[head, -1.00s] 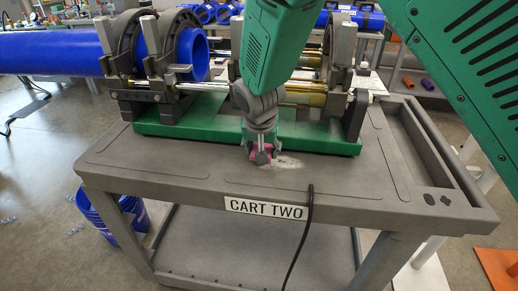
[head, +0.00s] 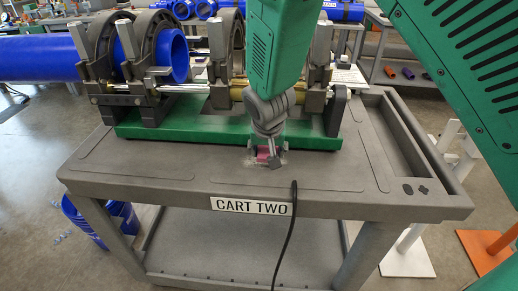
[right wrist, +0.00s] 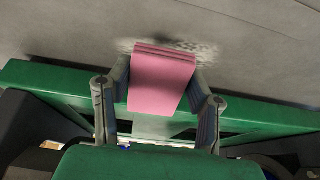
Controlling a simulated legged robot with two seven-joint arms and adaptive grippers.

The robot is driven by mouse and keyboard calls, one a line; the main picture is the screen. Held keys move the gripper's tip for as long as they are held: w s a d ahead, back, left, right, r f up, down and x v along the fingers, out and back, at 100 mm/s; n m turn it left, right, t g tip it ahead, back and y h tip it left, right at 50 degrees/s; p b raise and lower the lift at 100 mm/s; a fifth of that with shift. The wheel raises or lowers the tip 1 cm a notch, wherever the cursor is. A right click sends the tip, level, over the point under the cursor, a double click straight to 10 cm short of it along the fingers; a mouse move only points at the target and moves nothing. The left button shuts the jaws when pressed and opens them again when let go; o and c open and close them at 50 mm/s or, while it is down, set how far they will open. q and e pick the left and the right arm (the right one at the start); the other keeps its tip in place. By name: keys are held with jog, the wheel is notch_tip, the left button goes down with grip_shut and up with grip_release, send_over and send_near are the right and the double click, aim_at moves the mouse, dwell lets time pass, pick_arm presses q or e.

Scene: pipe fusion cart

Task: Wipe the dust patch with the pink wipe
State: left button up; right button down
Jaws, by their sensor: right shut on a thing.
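My right gripper (head: 267,158) is shut on the pink wipe (head: 263,152), low at the cart top just in front of the green base. In the right wrist view the pink wipe (right wrist: 162,80) is a folded block between the two fingers (right wrist: 162,85). The dust patch (right wrist: 185,48) shows as a pale, speckled smear at the wipe's far edge and to both sides of it. In the head view the patch is mostly hidden behind the gripper and wipe. Whether the wipe touches the surface is hard to tell. My left gripper is not in view.
The grey cart top (head: 340,172) is clear around the gripper. Behind it stands the green fusion machine base (head: 190,132) with clamps and a blue pipe (head: 60,58). A black cable (head: 284,240) hangs over the front edge by the CART TWO label (head: 251,206).

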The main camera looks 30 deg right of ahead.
jog(key=shift+s+d, duration=0.3)
jog(key=shift+d, duration=0.25)
jog(key=shift+s+d+p, duration=0.3)
jog(key=shift+s+d, duration=0.1)
jog(key=shift+d, duration=0.2)
jog(key=shift+s+d+p, duration=0.25)
jog(key=shift+s+d, duration=0.1)
jog(key=shift+d, duration=0.2)
jog(key=shift+s+d, duration=0.25)
jog(key=shift+d, duration=0.2)
notch_tip(320, 180, up, 6)
jog(key=p, duration=0.5)
jog(key=shift+p, duration=0.35)
notch_tip(320, 180, up, 3)
jog(key=p, duration=0.3)
